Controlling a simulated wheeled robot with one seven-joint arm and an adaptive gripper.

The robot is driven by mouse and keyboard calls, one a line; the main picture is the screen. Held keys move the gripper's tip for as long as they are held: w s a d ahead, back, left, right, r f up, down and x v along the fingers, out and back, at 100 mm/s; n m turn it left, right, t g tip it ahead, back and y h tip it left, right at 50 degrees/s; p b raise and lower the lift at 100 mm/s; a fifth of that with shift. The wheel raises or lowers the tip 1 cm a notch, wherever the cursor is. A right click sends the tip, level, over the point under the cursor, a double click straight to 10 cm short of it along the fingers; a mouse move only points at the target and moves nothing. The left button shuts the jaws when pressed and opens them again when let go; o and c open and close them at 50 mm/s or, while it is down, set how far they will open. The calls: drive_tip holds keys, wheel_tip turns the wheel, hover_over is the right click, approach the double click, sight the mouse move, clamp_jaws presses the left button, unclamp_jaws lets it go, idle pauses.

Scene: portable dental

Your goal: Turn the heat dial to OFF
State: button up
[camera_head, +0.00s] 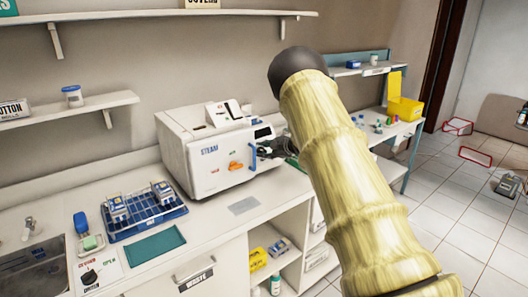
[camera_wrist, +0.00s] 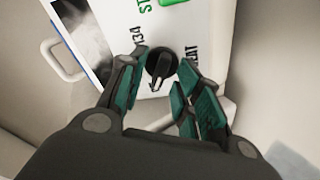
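The heat dial (camera_wrist: 161,63) is a small round black knob on a white panel (camera_wrist: 185,25) in the wrist view. Letters reading "EAT" show to its right and "134" to its left. A thin pointer on the dial points toward the bottom of the wrist view. My gripper (camera_wrist: 162,72) has its two green-padded fingers on either side of the dial, with narrow gaps; I cannot tell whether either pad touches it. In the head view, my gripper (camera_head: 283,147) is at the right front of the white steam unit (camera_head: 205,172), and the dial there is hidden.
An orange knob (camera_head: 235,166) is on the steam unit's front. A blue rack (camera_head: 145,215) and a green mat (camera_head: 154,246) lie on the counter to the left. A panel card with a black knob (camera_head: 90,277) is at the front left. Shelves hang above.

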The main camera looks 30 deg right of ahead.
drive_tip(key=v, duration=1.1)
drive_tip(key=shift+r, duration=0.15)
drive_tip(key=shift+s, duration=0.1)
